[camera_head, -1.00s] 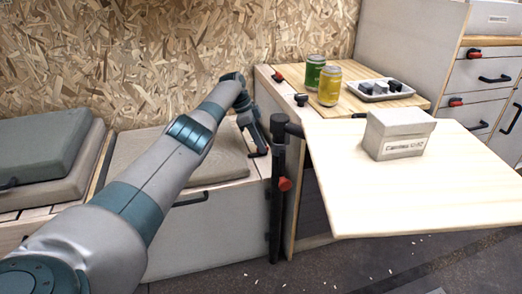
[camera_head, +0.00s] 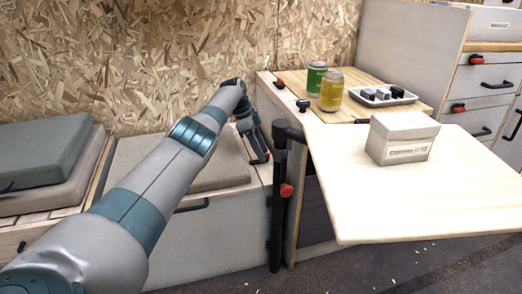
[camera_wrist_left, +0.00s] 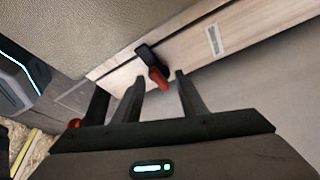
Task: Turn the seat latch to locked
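The seat latch (camera_wrist_left: 157,73) has a black hub and a red lever, on the pale wooden strip beside the seat cushion. In the left wrist view its red lever points down between my left gripper's fingertips (camera_wrist_left: 161,78). The fingers are apart; I cannot tell whether either touches the lever. In the head view my left gripper (camera_head: 256,148) reaches down at the right end of the seat bench and mostly hides the latch. My right gripper is not in view.
A black post with a red knob (camera_head: 286,190) stands just right of the gripper. A swung-out tabletop (camera_head: 400,210) carries a grey box (camera_head: 402,138). Green (camera_head: 316,78) and yellow (camera_head: 331,91) cans and a white tray (camera_head: 383,96) stand on the counter behind.

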